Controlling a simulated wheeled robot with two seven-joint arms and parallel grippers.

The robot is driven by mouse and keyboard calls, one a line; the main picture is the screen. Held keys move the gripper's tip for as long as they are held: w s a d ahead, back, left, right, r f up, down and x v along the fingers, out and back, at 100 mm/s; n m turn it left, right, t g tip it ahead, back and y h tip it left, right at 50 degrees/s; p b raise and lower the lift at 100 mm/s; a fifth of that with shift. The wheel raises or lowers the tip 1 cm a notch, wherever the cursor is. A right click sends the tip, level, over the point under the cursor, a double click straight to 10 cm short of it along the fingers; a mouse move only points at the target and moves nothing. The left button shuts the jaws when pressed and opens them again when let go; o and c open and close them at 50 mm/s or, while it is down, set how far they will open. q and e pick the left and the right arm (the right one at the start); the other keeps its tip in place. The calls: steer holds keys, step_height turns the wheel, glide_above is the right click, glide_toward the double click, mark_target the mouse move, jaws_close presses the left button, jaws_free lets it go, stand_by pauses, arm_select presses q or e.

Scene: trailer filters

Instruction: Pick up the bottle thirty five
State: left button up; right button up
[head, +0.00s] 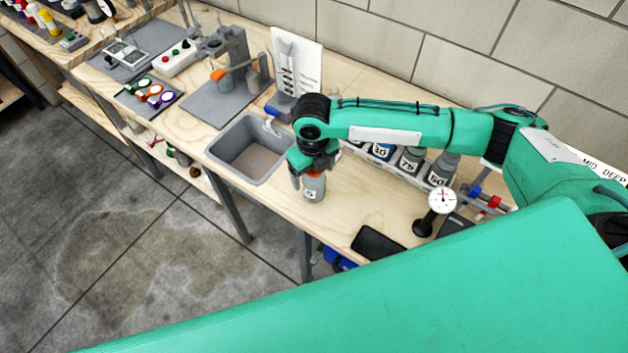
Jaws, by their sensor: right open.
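A small grey bottle (313,191) with a white label stands on the wooden bench, just right of the sink. A "5" shows on its label; the rest of the number is not readable. My right gripper (314,174) points down over this bottle, its fingers open around the upper part. It hides the bottle's top, and I cannot tell whether the fingers touch it. My left gripper is not in view.
A row of grey bottles (410,161) with numbered labels stands behind my right arm, partly hidden. The grey sink (226,160) is to the left. A round dial gauge (441,201) and a dark flat pad (377,243) are to the right, near the front edge.

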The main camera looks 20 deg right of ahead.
steer(key=c, duration=1.3)
